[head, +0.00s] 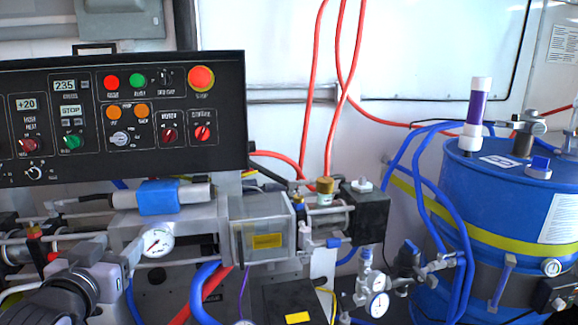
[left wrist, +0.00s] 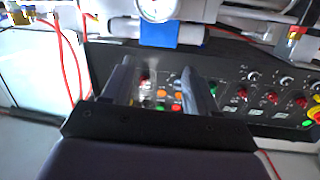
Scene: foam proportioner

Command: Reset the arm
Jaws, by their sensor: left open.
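My left arm (head: 75,285) comes in at the lower left of the head view, in front of the machine's pipes and gauge. Its fingertips are hard to make out there. In the left wrist view my left gripper (left wrist: 160,70) shows two dark fingers spread apart, with nothing held between them. Behind the fingers lies the black control panel (left wrist: 235,75), seen upside down with its knobs and buttons. The same control panel (head: 60,90) fills the upper left of the head view. My right gripper is in neither view.
A pressure gauge (head: 157,242) and a blue-banded cylinder (head: 158,197) sit close to my left arm. A clear box (head: 262,228) stands to their right. A blue drum (head: 505,200) with hoses is at the right. Red hoses (head: 310,90) hang along the wall.

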